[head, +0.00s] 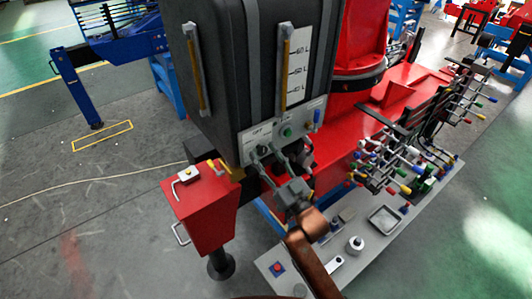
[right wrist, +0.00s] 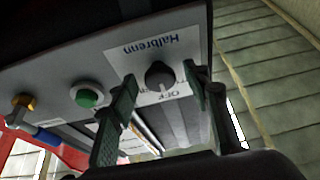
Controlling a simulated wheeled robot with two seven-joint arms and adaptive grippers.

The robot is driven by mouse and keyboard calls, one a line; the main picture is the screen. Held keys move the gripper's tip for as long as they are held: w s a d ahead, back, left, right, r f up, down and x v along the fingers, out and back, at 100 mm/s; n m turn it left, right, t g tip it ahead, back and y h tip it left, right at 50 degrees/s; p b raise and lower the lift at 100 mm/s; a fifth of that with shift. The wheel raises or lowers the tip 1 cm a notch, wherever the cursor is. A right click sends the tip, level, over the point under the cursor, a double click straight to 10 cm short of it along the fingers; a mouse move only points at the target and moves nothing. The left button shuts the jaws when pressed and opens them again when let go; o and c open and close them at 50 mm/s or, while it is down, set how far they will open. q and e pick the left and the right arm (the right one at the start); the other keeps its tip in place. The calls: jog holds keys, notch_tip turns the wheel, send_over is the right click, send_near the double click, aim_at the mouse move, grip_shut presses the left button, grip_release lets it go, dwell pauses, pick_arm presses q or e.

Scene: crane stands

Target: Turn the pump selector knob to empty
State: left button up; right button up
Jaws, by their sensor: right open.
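The black selector knob (right wrist: 159,74) sits on a pale label plate with printed lettering on the panel. It also shows small in the head view (head: 263,150), partly behind a finger. My right gripper (right wrist: 160,80) is open, with one finger on each side of the knob in the right wrist view. Gaps show between the fingers and the knob there. In the head view the right gripper (head: 272,161) is up at the panel's lower edge. The knob's exact setting is not clear to me. My left gripper is out of view.
A green button (right wrist: 88,96) sits beside the knob on the control panel (head: 300,127). The dark tank (head: 225,80) with level gauges rises above. A red box on a post (head: 205,215) stands left. A grey bench (head: 370,240) with loose parts lies right.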

jog(key=shift+c, duration=0.3)
jog(key=c, duration=1.1)
jog(key=shift+n, duration=0.5)
jog(key=n+g+y, duration=0.1)
jog(key=n, duration=0.1)
jog(key=n+g+y+b, duration=0.1)
jog(key=n, duration=0.2)
jog(key=shift+w+d+g, duration=0.1)
jog(key=shift+w+g, duration=0.05)
jog(key=shift+g, duration=0.15)
jog(key=shift+d+r+n+g+y, duration=0.1)
jog(key=shift+n+g+y, duration=0.45)
jog(key=shift+n, duration=1.1)
jog(key=shift+n+g+y, duration=0.25)
jog(key=shift+n+g, duration=0.5)
jog(key=shift+n, duration=0.9)
